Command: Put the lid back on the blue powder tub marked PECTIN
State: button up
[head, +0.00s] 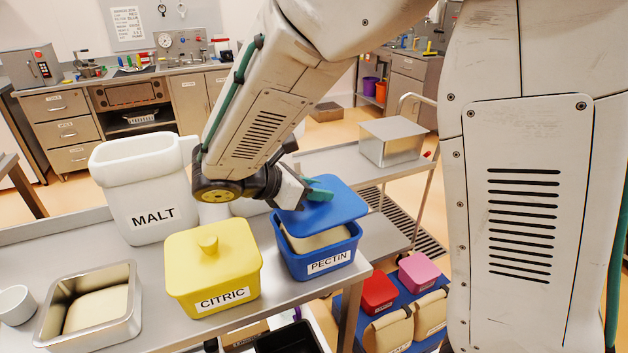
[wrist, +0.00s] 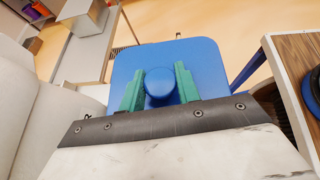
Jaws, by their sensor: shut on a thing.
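The blue tub marked PECTIN (head: 316,262) stands on the steel table at its right end, with cream powder (head: 318,240) showing inside. Its blue lid (head: 335,203) is held above the tub, tilted and shifted a little to the right and back. A gap shows between lid and rim at the front. My gripper (head: 318,191) is shut on the lid's knob. In the wrist view, the green fingers of my gripper (wrist: 160,88) stand on both sides of the round blue knob (wrist: 160,83), with the blue lid (wrist: 185,52) beyond.
The yellow CITRIC tub (head: 213,275), lidded, stands close left of the blue tub. A white MALT container (head: 146,190) is behind it. A steel pan (head: 90,305) and a white cup (head: 15,304) are at left. A lower shelf holds red (head: 378,290) and pink (head: 418,271) tubs.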

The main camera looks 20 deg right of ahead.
aim_at(285, 212)
jog(key=shift+f, duration=2.45)
jog(key=o, duration=1.1)
jog(key=v, duration=0.8)
jog(key=shift+f, duration=0.1)
